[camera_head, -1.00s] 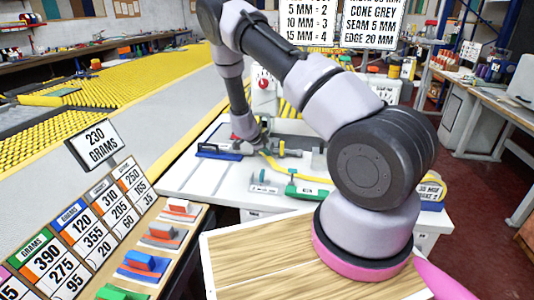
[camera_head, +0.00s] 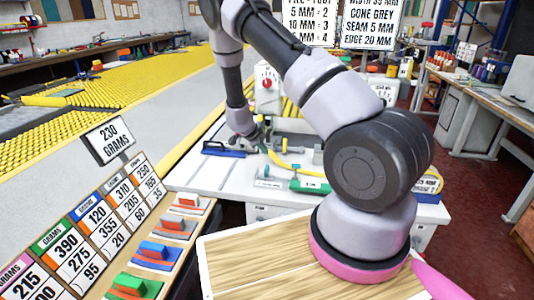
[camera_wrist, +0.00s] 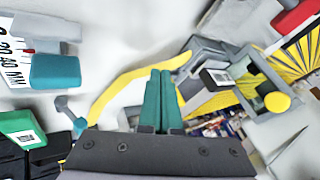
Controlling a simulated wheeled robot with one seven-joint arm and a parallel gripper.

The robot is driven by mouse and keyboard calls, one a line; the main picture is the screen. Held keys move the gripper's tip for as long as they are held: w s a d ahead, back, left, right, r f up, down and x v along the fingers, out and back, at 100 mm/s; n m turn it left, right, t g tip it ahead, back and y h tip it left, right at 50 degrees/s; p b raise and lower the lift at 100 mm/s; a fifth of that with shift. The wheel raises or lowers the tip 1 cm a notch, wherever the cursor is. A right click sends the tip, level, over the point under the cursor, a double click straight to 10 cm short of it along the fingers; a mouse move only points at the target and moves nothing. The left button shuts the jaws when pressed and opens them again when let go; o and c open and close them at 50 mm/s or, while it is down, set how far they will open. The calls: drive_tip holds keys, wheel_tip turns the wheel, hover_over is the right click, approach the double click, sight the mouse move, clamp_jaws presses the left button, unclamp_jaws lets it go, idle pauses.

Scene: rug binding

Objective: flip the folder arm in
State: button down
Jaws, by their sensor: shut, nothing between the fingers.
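My gripper (camera_wrist: 158,100) shows in the wrist view with its two teal fingers together and nothing between them. The fingers overlap a yellow strip (camera_wrist: 120,82) that curves across the white table. Right of the fingers is a grey bracket-like fixture (camera_wrist: 260,75) with a black-and-white label and a yellow knob (camera_wrist: 277,102). Left of them is a small grey lever (camera_wrist: 63,104) with a teal tip (camera_wrist: 80,125). I cannot tell for sure which part is the folder arm. Contact with the fingertips cannot be made out. In the head view my wrist hides much of the fixture.
The white worktable (camera_head: 195,180) also holds a blue tool (camera_head: 222,149), a green block (camera_head: 310,186) and a machine with a red knob (camera_head: 267,84). A teal block (camera_wrist: 55,71) lies left in the wrist view.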

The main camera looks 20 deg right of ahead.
drive_tip(key=shift+w+v, duration=0.15)
drive_tip(key=shift+v, duration=1.2)
drive_tip(key=shift+w+v, duration=0.15)
drive_tip(key=shift+v, duration=1.25)
drive_tip(key=shift+a, duration=0.15)
drive_tip(key=w+a+r+n+t+y, duration=0.1)
drive_tip(key=a+r+n+t+y, duration=0.15)
drive_tip(key=r, duration=0.65)
drive_tip(key=w+a+r+n+t+y, duration=0.1)
drive_tip(key=a+r+y, duration=0.15)
drive_tip(key=r, duration=0.75)
drive_tip(key=s+a+r+n+t+y, duration=0.15)
drive_tip(key=s+r+n+y, duration=0.35)
drive_tip(key=r, duration=0.7)
drive_tip(key=s+r+n+g, duration=0.1)
drive_tip(key=s+r+n, duration=0.1)
drive_tip(key=s+r, duration=0.4)
drive_tip(key=s+r+n, duration=0.2)
drive_tip(key=s+r, duration=0.1)
drive_tip(key=s, duration=0.6)
drive_tip(key=s+d+n+g+h, duration=0.1)
drive_tip(key=s+d+n, duration=0.2)
drive_tip(key=s, duration=1.2)
drive_tip(key=shift+s+d+r+h, duration=0.15)
drive_tip(key=shift+s+d+h, duration=0.25)
drive_tip(key=shift+d, duration=0.35)
